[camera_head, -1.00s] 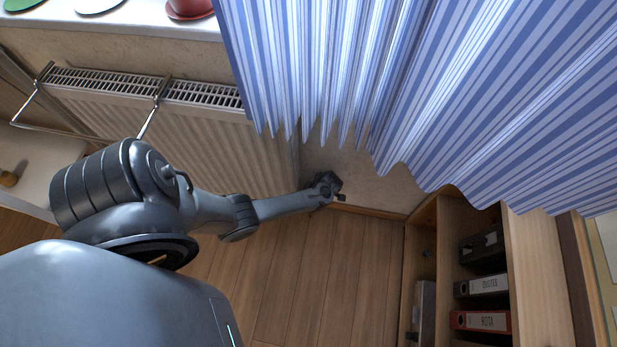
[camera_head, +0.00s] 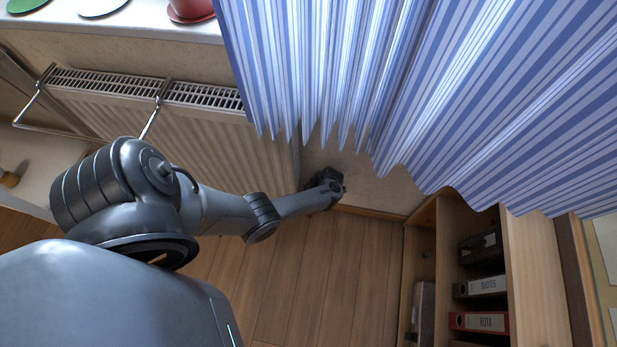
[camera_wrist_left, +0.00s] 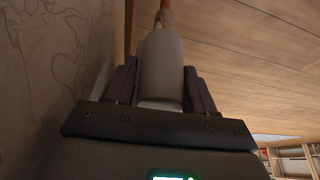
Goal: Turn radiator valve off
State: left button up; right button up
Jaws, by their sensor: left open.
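The white radiator (camera_head: 215,135) hangs on the wall under the sill in the head view. In the left wrist view a pale, rounded, cylindrical radiator valve head (camera_wrist_left: 163,62) stands between the two dark fingers of my left gripper (camera_wrist_left: 160,85). One finger is on each side of it, and the jaws are open around it. I cannot tell whether they touch it. In the head view my left gripper (camera_head: 330,186) is low by the wall, just right of the radiator's end, and it hides the valve. My right gripper is not in view.
A copper-coloured pipe (camera_wrist_left: 166,14) lies beyond the valve head. A striped blue curtain (camera_head: 400,90) hangs above and right of the gripper. A wooden shelf unit (camera_head: 540,270) with binders stands at the right. The wooden floor (camera_head: 325,270) between is clear.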

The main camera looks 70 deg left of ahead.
pick_arm(q)
jog(key=p+v, duration=0.6)
jog(key=v, duration=0.4)
jog(key=shift+r+p, duration=0.35)
jog(key=shift+w, duration=0.1)
